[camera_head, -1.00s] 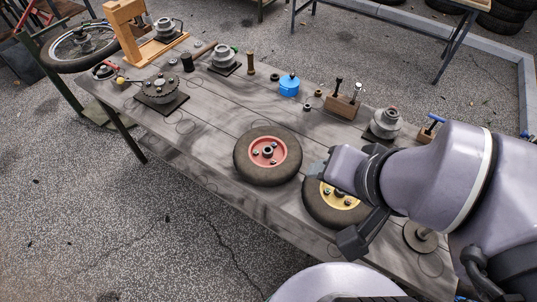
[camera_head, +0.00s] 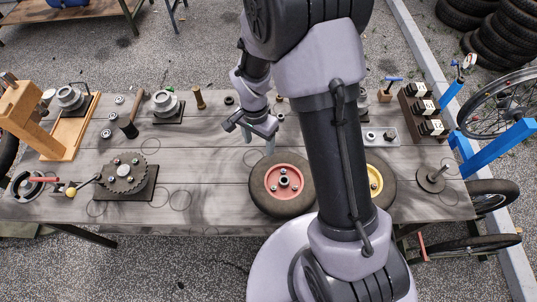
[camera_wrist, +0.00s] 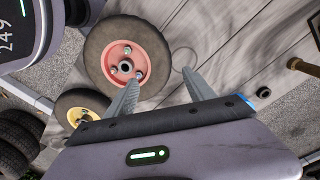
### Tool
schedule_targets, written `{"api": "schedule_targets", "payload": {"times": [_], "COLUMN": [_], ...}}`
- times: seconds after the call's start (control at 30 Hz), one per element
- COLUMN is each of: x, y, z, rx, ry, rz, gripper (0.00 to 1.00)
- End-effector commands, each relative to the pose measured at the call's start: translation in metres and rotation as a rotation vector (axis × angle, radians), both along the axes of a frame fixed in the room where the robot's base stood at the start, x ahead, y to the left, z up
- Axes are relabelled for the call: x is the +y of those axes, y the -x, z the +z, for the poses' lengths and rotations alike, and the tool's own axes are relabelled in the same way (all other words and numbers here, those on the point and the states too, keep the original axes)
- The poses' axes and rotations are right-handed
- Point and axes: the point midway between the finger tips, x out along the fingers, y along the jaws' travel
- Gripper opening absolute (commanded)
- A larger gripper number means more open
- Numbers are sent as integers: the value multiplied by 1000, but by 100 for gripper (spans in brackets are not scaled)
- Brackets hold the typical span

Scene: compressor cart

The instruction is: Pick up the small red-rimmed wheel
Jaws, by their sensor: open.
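The red-rimmed wheel (camera_head: 283,186) has a dark tyre and lies flat near the front edge of the wooden bench. In the wrist view the red-rimmed wheel (camera_wrist: 122,55) lies beyond the fingers, mostly to the left of the gap between them. My gripper (camera_head: 259,142) is open and empty, just behind and slightly left of the wheel, with its fingers pointing down. In the wrist view my gripper (camera_wrist: 160,78) shows both fingers apart; the left finger overlaps the wheel's rim in the picture. I cannot tell whether it touches.
A yellow-rimmed wheel (camera_head: 377,180) lies right of the red one, partly hidden by my arm. A toothed disc (camera_head: 124,172) on a dark plate and a wooden stand (camera_head: 28,118) are at left. A round metal piece with a post (camera_head: 432,178) is at right.

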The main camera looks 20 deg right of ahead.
Motion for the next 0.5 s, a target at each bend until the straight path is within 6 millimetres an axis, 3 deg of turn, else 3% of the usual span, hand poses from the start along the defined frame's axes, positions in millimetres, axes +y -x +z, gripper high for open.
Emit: {"api": "schedule_targets", "payload": {"times": [0.03, 0.2, 0.3, 0.5], "x": [-1, -1, -2, -1], "y": [2, 4, 4, 5], "z": [-21, -73, -92, -110], "rx": [6, 5, 3, 1], "ry": [1, 0, 0, 0], "rz": [1, 1, 2, 2], "gripper": [63, 63, 63, 63]}}
